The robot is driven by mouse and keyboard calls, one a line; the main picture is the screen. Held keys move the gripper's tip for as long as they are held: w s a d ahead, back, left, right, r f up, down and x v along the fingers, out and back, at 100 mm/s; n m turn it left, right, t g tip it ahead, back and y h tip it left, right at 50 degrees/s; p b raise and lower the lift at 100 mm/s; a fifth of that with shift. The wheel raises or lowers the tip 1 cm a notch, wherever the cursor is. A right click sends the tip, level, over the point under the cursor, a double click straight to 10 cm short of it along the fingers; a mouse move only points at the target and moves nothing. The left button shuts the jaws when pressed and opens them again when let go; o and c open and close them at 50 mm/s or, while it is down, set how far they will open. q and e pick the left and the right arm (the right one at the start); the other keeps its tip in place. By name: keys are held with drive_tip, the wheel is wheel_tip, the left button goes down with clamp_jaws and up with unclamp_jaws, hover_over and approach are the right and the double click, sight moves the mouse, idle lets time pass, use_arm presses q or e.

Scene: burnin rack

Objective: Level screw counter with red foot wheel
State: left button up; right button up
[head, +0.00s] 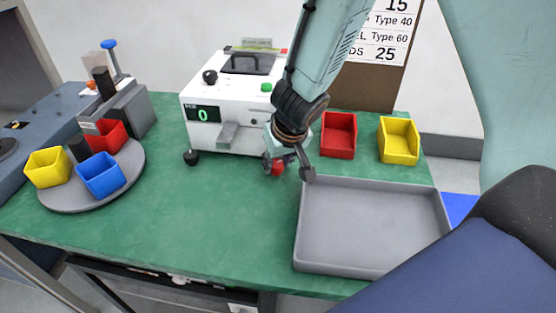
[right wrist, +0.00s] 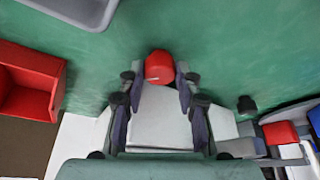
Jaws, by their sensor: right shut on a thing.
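The screw counter (head: 232,88) is a white box with a display reading 0, standing at the back of the green table. Its black foot (head: 191,157) shows at the front left corner. The red foot wheel (head: 277,169) is at its front right corner. My right gripper (head: 278,160) is down at that corner, shut on the red foot wheel. In the right wrist view the red wheel (right wrist: 159,67) sits between the fingertips of the right gripper (right wrist: 160,78). The gripper partly hides the wheel in the head view. My left gripper is not in view.
A grey tray (head: 372,268) lies just right of my gripper. A red bin (head: 338,135) and a yellow bin (head: 398,140) stand behind it. A round turntable (head: 70,200) with small bins is at the left. The table's front middle is clear.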

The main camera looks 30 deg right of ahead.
drive_tip(key=shift+m, duration=0.3)
drive_tip(key=m+h, duration=0.1)
drive_tip(key=m, duration=0.3)
drive_tip(key=shift+w+a+m+g+h+b, duration=0.2)
drive_tip(key=shift+m+g+h+b, duration=0.1)
drive_tip(key=shift+h, duration=0.1)
drive_tip(key=shift+m+h+b, duration=0.3)
drive_tip(key=shift+m+h, duration=0.1)
drive_tip(key=shift+m, duration=0.6)
drive_tip(key=m+g+b, duration=0.1)
drive_tip(key=m, duration=0.1)
drive_tip(key=m+h+b, duration=0.1)
drive_tip(key=m+b, duration=0.1)
drive_tip(key=shift+w+a+f+g, duration=0.1)
drive_tip(key=shift+w+a+g, duration=0.05)
drive_tip(key=shift+g, duration=0.25)
drive_tip(key=m+g+b, duration=0.1)
drive_tip(key=m, duration=0.2)
drive_tip(key=shift+b, duration=0.35)
drive_tip(key=shift+m+g+h, duration=0.3)
drive_tip(key=shift+m+g, duration=0.2)
drive_tip(key=shift+m, duration=0.7)
drive_tip(key=shift+w+m+g, duration=0.1)
drive_tip(key=shift+m+g, duration=0.3)
drive_tip(key=shift+m, duration=0.7)
